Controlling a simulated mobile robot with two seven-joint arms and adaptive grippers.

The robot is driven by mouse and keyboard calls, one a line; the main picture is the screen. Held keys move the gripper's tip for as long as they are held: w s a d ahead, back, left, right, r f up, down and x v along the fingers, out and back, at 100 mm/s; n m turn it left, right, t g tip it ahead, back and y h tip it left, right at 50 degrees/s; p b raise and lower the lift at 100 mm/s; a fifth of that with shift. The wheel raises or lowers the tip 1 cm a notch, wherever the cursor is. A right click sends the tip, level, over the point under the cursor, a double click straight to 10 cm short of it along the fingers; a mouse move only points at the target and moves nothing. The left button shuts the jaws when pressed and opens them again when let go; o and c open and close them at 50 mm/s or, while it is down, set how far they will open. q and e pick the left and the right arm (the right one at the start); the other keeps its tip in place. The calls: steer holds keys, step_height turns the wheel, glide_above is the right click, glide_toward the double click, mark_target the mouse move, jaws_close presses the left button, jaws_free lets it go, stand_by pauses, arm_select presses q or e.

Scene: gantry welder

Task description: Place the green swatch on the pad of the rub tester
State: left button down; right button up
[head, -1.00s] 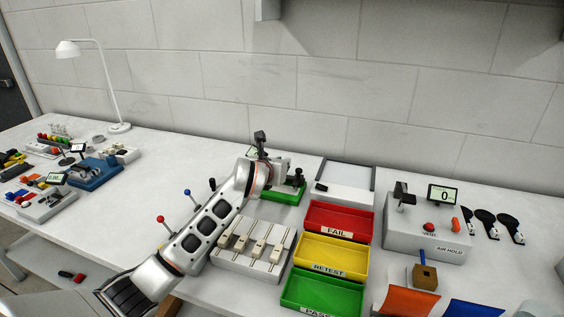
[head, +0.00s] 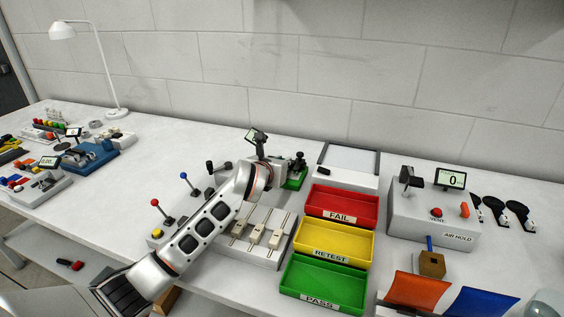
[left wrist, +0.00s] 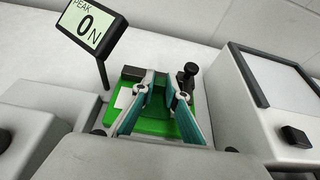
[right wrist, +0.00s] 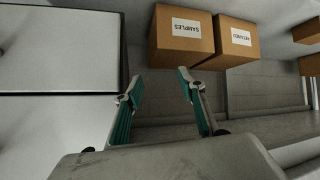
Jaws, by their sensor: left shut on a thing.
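My left gripper (left wrist: 160,82) is low over a green base (left wrist: 152,127) with a black knob. Its teal-lined fingers stand a little apart on something between the tips that I cannot make out clearly. In the head view the left arm hides most of this spot, and the green base (head: 296,181) shows just beyond the gripper. A display reading PEAK 0 N (left wrist: 89,25) stands beside it. I cannot pick out a separate green swatch, nor tell which device is the rub tester. My right gripper (right wrist: 158,80) is open and empty, away from the bench top.
Red FAIL (head: 340,226), yellow RETEST (head: 332,257) and green PASS (head: 320,302) trays stand right of the left arm. A grey AIR HOLD box (head: 430,227) is further right, behind orange (head: 412,290) and blue (head: 480,303) sheets. Cardboard boxes (right wrist: 182,36) show below the right gripper.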

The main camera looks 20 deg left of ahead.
arm_select(q)
steer(key=shift+f, duration=0.55)
arm_select(e)
steer(key=shift+s+a+f, duration=0.15)
steer(key=shift+s+f, duration=0.6)
arm_select(q)
steer(key=shift+b, duration=0.3)
